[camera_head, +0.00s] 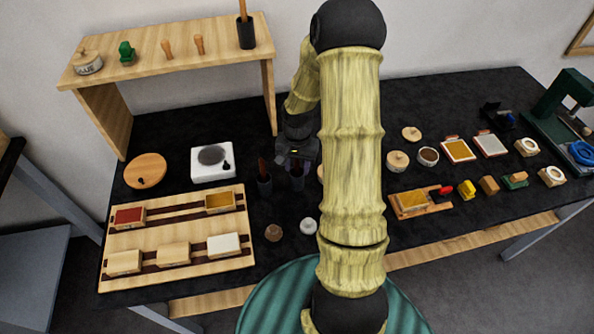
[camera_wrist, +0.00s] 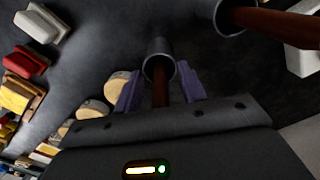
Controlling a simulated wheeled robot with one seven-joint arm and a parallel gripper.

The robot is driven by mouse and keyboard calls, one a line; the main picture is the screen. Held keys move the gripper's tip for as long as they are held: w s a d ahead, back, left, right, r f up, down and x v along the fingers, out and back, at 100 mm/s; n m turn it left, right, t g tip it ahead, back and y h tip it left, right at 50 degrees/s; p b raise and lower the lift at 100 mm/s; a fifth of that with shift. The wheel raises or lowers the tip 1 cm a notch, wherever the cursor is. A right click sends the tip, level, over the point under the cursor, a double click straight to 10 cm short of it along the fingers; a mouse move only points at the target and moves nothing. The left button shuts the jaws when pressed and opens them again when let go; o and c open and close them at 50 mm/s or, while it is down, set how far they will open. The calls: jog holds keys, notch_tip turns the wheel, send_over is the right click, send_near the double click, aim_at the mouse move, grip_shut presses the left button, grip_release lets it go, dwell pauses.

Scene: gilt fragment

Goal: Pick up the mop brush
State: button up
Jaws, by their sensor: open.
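My gripper (camera_head: 297,160) is open above the black table, with its purple fingers (camera_wrist: 160,86) in the wrist view on either side of a brown handle (camera_wrist: 160,97). This handle stands in a dark cup (camera_wrist: 157,49); in the head view the cup (camera_head: 297,184) is partly hidden under my gripper. A second dark cup (camera_head: 265,186) stands just to the left, with a thicker reddish-brown handle (camera_wrist: 275,24) rising from it. Bristles are hidden, so I cannot tell which handle is the mop brush's. The fingers do not visibly touch the handle.
A white hot plate (camera_head: 212,175) and a wooden tray of blocks (camera_head: 175,262) lie to the left. A wooden shelf (camera_head: 165,50) stands behind, with another dark cup (camera_head: 246,34) holding a handle. Small jars and coloured pads (camera_head: 458,150) fill the right side.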

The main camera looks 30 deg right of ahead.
grip_shut()
jog(key=shift+r, duration=0.1)
dwell(0.3)
notch_tip(320, 180, up, 10)
jog(key=shift+f+b, duration=0.1)
jog(key=shift+b, duration=0.5)
dwell(0.3)
notch_tip(320, 180, up, 10)
jog(key=p, duration=1)
